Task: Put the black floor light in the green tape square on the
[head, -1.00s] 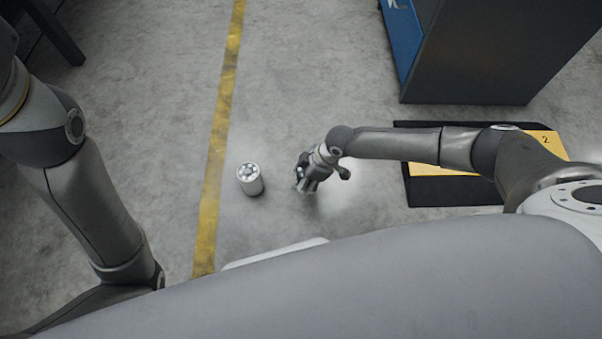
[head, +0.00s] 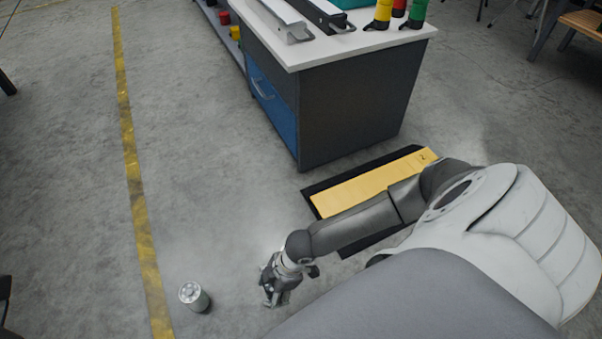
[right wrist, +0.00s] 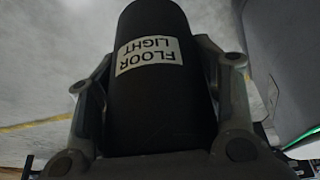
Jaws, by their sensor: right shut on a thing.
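The black floor light (right wrist: 165,100) fills the middle of the right wrist view. It is a dark cylinder with a white label reading "FLOOR LIGHT", upside down in the picture. My right gripper (right wrist: 160,75) is shut on it, one finger on each side. In the head view my right gripper (head: 273,292) hangs low over the concrete floor, and the light cannot be made out there. My left gripper is not in view.
A silver canister (head: 194,296) stands left of my right gripper. A workbench (head: 350,110) with yellow, red and green lights on its white top stands ahead. A black-edged yellow mat (head: 350,192) lies before it.

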